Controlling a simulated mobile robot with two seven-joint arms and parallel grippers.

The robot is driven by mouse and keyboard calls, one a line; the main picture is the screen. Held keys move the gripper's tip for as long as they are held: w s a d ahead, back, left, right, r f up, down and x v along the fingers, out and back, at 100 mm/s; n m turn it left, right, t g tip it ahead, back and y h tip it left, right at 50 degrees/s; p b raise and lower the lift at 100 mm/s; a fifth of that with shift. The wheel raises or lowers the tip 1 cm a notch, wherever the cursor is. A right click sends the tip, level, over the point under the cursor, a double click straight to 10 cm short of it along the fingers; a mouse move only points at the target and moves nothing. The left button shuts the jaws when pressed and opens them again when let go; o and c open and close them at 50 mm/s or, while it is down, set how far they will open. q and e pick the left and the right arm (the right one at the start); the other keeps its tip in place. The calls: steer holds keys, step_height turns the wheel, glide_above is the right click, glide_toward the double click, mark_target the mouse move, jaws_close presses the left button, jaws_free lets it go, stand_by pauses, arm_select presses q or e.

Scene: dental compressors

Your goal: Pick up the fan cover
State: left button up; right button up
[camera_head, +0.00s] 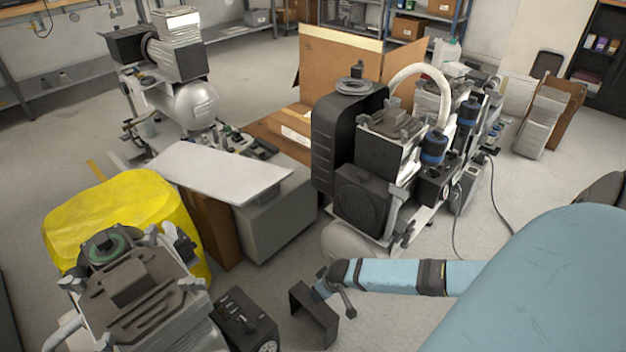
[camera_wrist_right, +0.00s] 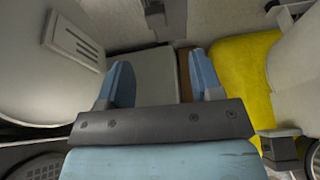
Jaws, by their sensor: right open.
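My right gripper (camera_head: 332,288) comes in from the right, low over the floor in front of the middle compressor (camera_head: 390,150). In the right wrist view its two blue fingers (camera_wrist_right: 163,80) stand apart with nothing between them. A dark fan housing with a round grille (camera_head: 360,207) sits on the front of that compressor, above and behind the gripper. A black angular, open-sided piece (camera_head: 318,322) is just below the gripper; I cannot tell whether they touch. I cannot tell for sure which black part is the fan cover. My left gripper is out of view.
A grey box (camera_head: 280,222) under a white panel (camera_head: 215,170) stands left of the gripper. A yellow cover (camera_head: 115,210) and another compressor (camera_head: 140,290) are further left. A cable lies on the right floor. Some floor around the gripper is clear.

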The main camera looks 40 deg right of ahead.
steer(key=b, duration=0.2)
glide_above(319, 304)
steer(key=f, duration=0.4)
steer(key=shift+s+f, duration=0.2)
steer(key=shift+f, duration=0.15)
steer(key=shift+w+f, duration=0.2)
steer(key=shift+f, duration=0.1)
steer(key=b+x, duration=0.2)
steer(key=x, duration=0.1)
steer(key=b+x, duration=0.1)
steer(key=b, duration=0.1)
steer(key=shift+d+f, duration=0.25)
steer(key=shift+w+f, duration=0.15)
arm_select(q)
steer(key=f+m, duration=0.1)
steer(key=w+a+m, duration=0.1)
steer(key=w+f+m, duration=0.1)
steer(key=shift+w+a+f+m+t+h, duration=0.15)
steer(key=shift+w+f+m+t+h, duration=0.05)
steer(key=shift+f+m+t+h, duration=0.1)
arm_select(e)
jaws_close()
